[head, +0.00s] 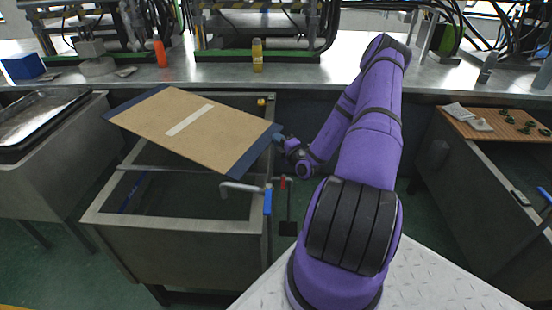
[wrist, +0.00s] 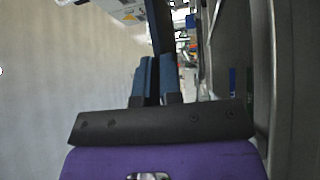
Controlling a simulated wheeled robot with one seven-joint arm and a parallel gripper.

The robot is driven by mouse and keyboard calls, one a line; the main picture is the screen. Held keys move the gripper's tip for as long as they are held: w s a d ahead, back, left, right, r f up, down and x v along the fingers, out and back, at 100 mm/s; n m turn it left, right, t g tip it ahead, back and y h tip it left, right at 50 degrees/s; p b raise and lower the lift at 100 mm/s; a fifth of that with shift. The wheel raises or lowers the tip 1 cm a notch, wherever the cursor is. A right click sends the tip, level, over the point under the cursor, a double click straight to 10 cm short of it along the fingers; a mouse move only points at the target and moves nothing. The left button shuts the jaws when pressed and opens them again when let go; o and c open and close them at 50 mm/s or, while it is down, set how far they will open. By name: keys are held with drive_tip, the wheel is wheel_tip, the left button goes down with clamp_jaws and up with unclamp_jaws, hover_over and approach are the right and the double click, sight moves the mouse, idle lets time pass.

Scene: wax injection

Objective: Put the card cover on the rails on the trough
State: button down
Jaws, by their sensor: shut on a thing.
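The card cover (head: 165,115) is a tan sheet with dark blue end strips and a pale strip across its middle. My gripper (head: 279,138) is shut on its right blue edge. In the wrist view my gripper's blue fingers (wrist: 155,80) pinch the cover, which shows edge-on as a thin dark band (wrist: 160,32). The metal trough (head: 170,233) stands below, and the cover hangs over its back part and hides it. The trough's front is open. The head view does not clearly show whether the cover touches the rails.
A tap with a blue handle (head: 267,200) stands at the trough's right front corner. A steel bench with machines, a yellow bottle (head: 257,56) and an orange bottle (head: 160,53) runs behind. A metal tray (head: 42,118) lies at left. A wooden board (head: 500,124) lies at right.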

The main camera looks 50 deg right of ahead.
wheel_tip(320, 180, down, 9)
idle(0.5)
drive_tip(key=shift+f, duration=0.1)
drive_tip(key=c, duration=1.3)
unclamp_jaws()
drive_tip(key=shift+o, duration=0.2)
